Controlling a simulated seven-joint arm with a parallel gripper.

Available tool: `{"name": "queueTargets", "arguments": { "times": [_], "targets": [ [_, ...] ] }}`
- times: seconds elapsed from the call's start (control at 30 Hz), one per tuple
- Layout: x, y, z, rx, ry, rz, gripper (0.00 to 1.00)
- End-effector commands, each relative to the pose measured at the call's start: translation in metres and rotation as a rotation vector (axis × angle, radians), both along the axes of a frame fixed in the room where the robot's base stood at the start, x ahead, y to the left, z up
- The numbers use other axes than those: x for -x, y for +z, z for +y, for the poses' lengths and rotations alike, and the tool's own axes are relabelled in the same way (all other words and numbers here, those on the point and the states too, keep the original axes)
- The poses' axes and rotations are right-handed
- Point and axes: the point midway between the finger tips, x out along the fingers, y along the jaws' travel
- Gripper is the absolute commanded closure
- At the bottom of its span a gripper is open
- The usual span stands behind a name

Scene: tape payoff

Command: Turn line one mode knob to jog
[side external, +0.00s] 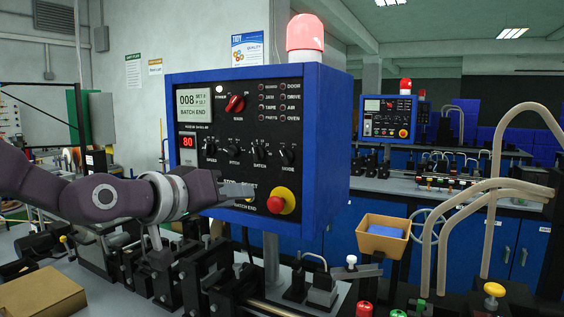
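The near control box (335,140) is blue with a black front panel. Its lower row holds several small knobs, labelled speed, pitch, batch and mode. The mode knob (288,155) is the rightmost, dark with a light pointer; its setting is too small to read. My gripper (250,190) reaches in from the left in front of the lower panel, below the knob row and left of the mode knob, apart from that knob. It is seen side-on, so its finger gap does not show. It hides part of the panel's bottom row.
A red emergency button on a yellow collar (282,200) sits below the mode knob. A red main switch (235,104) is above the row. A lit red beacon (305,35) tops the box. A similar box (390,118) stands behind. An orange bin (383,236) is at right.

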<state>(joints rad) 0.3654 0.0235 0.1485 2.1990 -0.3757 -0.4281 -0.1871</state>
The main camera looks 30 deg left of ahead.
Motion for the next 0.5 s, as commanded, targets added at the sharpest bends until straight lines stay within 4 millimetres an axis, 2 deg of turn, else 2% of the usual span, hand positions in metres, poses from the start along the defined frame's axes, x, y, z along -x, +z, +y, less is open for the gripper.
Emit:
{"name": "queueTargets", "arguments": {
  "times": [0.03,0.1,0.13,0.2,0.3,0.4,0.5],
  "targets": [
    [-0.032,-0.001,-0.01,0.02,0.053,-0.095,0.68],
    [-0.062,0.005,-0.017,0.038,0.132,-0.256,0.68],
    [-0.07,0.007,-0.021,0.041,0.16,-0.318,0.68],
    [-0.078,0.01,-0.028,0.038,0.208,-0.441,0.68],
    [-0.08,0.013,-0.036,0.032,0.241,-0.552,0.68],
    [-0.085,0.017,-0.036,0.03,0.253,-0.593,0.68],
    [-0.102,0.024,-0.031,0.029,0.255,-0.596,0.68]
  ]
}}
